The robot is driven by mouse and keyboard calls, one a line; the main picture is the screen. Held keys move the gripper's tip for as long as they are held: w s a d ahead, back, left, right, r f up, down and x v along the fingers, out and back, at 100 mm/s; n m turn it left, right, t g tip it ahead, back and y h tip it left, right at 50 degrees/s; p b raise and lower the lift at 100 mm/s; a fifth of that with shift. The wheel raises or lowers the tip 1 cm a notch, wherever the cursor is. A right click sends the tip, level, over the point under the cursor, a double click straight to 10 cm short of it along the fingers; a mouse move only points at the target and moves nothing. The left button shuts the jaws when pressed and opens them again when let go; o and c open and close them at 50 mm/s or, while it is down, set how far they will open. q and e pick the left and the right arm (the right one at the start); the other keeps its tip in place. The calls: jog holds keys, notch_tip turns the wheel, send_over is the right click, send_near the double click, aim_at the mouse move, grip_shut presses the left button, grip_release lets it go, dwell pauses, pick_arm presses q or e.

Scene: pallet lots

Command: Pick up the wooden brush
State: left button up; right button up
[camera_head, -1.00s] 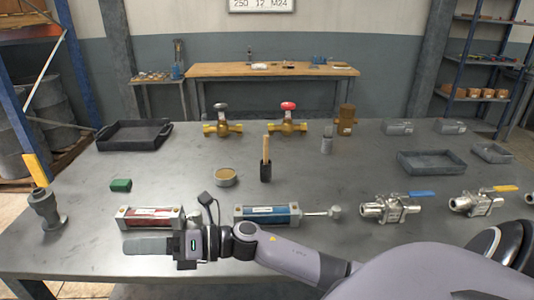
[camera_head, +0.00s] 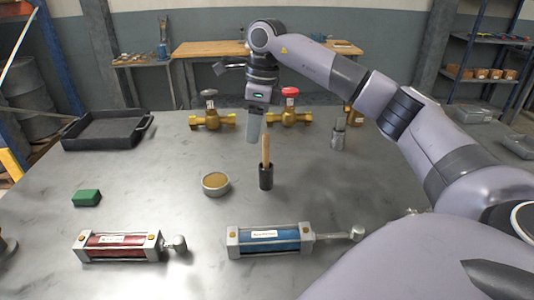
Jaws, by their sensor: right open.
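The wooden brush (camera_head: 266,153) stands upright in the middle of the grey table, its pale wooden handle pointing up and its black lower part (camera_head: 266,178) on the tabletop. My right gripper (camera_head: 254,138) hangs pointing down just behind and slightly left of the handle's top in the picture. It is open, with nothing seen between its fingers. A gap to the brush in depth cannot be judged exactly. My left gripper is not in view.
A round tin (camera_head: 216,184) stands left of the brush. Blue (camera_head: 270,240) and red (camera_head: 118,246) cylinders lie in front. Brass valves (camera_head: 211,120) stand behind. A black tray (camera_head: 107,131) and green block (camera_head: 87,198) are at left. My right arm covers the table's right side.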

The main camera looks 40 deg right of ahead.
aim_at(266, 152)
jog(key=shift+s+d+f+g+h, duration=0.2)
jog(key=shift+s+d+h, duration=0.1)
jog(key=shift+d, duration=0.35)
jog(key=shift+s+d+f+g+h, duration=0.1)
jog(key=shift+s+d+g+h, duration=0.15)
jog(key=shift+d, duration=0.35)
jog(key=shift+s+d+f, duration=0.1)
jog(key=shift+s+f, duration=0.05)
jog(key=shift+f, duration=0.1)
notch_tip(266, 152, down, 7)
jog(key=shift+r+p, duration=0.2)
jog(key=shift+p, duration=0.15)
jog(key=shift+a, duration=0.2)
grip_shut()
